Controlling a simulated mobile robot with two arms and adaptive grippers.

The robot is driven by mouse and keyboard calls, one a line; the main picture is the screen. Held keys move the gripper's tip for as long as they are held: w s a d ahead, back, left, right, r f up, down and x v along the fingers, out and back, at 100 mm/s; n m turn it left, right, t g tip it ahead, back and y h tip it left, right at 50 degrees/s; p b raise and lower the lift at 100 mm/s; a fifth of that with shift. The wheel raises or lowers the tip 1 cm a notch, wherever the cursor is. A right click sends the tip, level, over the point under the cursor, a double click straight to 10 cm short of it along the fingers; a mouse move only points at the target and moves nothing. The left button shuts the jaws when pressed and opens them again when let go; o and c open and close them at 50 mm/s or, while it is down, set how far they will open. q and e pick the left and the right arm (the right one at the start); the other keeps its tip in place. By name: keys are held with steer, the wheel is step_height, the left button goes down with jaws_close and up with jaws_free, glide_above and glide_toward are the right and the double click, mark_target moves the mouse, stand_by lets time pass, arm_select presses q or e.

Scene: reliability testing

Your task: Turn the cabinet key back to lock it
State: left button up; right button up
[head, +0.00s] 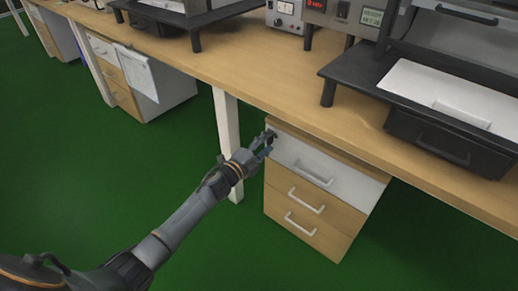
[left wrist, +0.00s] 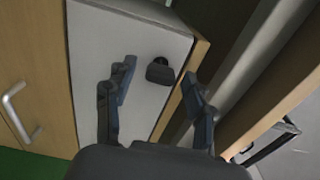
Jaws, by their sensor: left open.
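The cabinet (head: 320,172) stands under the workbench and has a white top drawer front and two wooden drawers below. In the left wrist view its white front (left wrist: 120,38) carries a small dark key (left wrist: 160,71) near one corner, seated in a black lock. My left gripper (head: 269,142) is at the upper left corner of the white drawer in the head view and hides the key there. In the left wrist view my left gripper (left wrist: 158,84) is open, with one finger on each side of the key and gaps visible on both sides. My right gripper is not in view.
The wooden workbench (head: 270,75) overhangs the cabinet. A white bench leg (head: 228,135) stands just left of it, close to my left forearm. Black test equipment (head: 450,140) sits on the bench at right. The green floor (head: 100,175) is clear.

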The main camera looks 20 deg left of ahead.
arm_select(q)
steer(key=v, duration=1.1)
steer(key=shift+s, duration=0.35)
steer(key=shift+a, duration=0.1)
